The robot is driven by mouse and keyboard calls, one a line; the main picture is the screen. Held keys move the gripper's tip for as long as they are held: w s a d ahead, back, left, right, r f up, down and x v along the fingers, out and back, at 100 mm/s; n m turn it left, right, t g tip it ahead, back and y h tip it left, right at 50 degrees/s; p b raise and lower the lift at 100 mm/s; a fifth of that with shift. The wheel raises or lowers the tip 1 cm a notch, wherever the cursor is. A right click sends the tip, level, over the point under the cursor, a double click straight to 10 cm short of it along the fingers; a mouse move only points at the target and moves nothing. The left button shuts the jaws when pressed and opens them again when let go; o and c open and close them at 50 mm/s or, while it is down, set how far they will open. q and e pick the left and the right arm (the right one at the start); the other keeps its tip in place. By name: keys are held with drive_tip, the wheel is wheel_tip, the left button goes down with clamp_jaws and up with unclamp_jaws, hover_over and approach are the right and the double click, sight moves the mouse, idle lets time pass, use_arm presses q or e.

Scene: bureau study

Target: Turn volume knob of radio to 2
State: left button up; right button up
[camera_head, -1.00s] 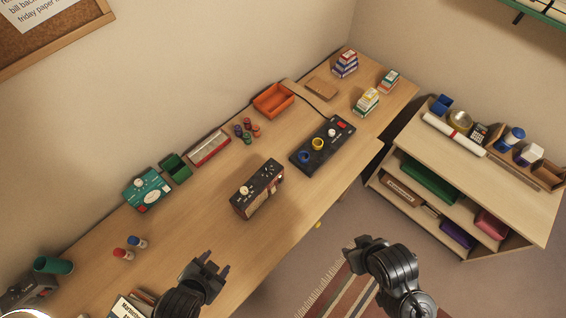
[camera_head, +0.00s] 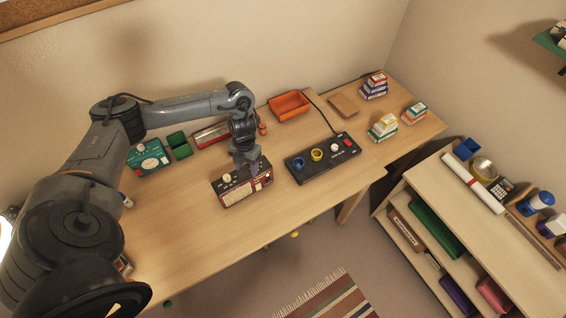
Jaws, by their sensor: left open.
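The radio (camera_head: 232,196), a dark box with a reddish front, sits near the middle of the desk. A pale knob (camera_head: 227,177) shows on the left part of its top. My left gripper (camera_head: 250,170) points down over the right part of the radio's top, to the right of that knob. It is open. The gripper and wrist hide part of the radio's top, and I cannot tell whether the fingers touch it. Knob markings are too small to read. My right gripper is out of view.
A black control panel (camera_head: 308,171) with coloured knobs stands right of the radio on the desk (camera_head: 200,235). A teal dial box (camera_head: 148,158), green box (camera_head: 179,146) and orange tray (camera_head: 289,106) are along the wall side. The desk in front of the radio is clear.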

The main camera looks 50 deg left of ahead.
use_arm(q)
drive_tip(key=w+a+r+t, duration=0.2)
drive_tip(key=w+a+r, duration=0.2)
drive_tip(key=r, duration=0.2)
drive_tip(key=shift+n+y, duration=0.3)
drive_tip(key=f, duration=0.3)
drive_tip(key=f+b, duration=0.1)
drive_tip(key=f, duration=0.2)
drive_tip(key=w+f+b, duration=0.1)
drive_tip(key=f, duration=0.2)
drive_tip(key=shift+d, duration=0.3)
drive_tip(key=shift+f, duration=0.8)
clamp_jaws()
